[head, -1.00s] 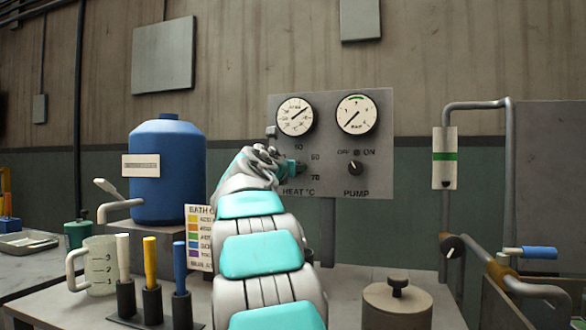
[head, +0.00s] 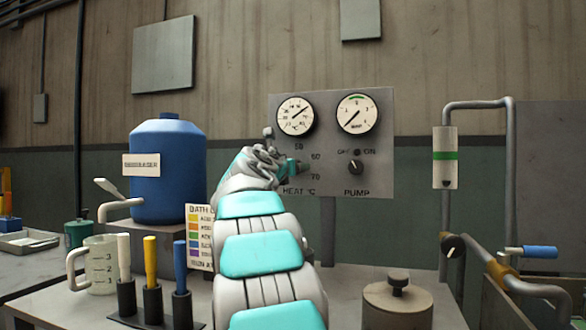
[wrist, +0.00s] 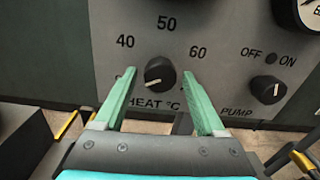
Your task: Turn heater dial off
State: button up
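The heater dial (wrist: 159,73) is a round black knob with a pale pointer mark, on the grey panel above the lettering "HEAT °C". My gripper (wrist: 160,74) is open, with one green finger on each side of the dial. Gaps show between fingers and knob; I cannot tell how deep the fingertips reach. In the head view my gripper (head: 290,166) is in front of the panel (head: 370,185) and hides the dial.
The pump dial (head: 356,167) sits right of the heater dial, below two gauges. A blue tank (head: 168,180) stands left of my arm. Three coloured-handled tools, a beaker (head: 101,268) and a lidded pot (head: 397,305) stand on the bench. Pipes rise at the right.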

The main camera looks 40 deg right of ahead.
jog(key=shift+o, duration=0.4)
jog(key=v, duration=0.8)
jog(key=shift+b, duration=0.35)
jog(key=shift+d, duration=0.1)
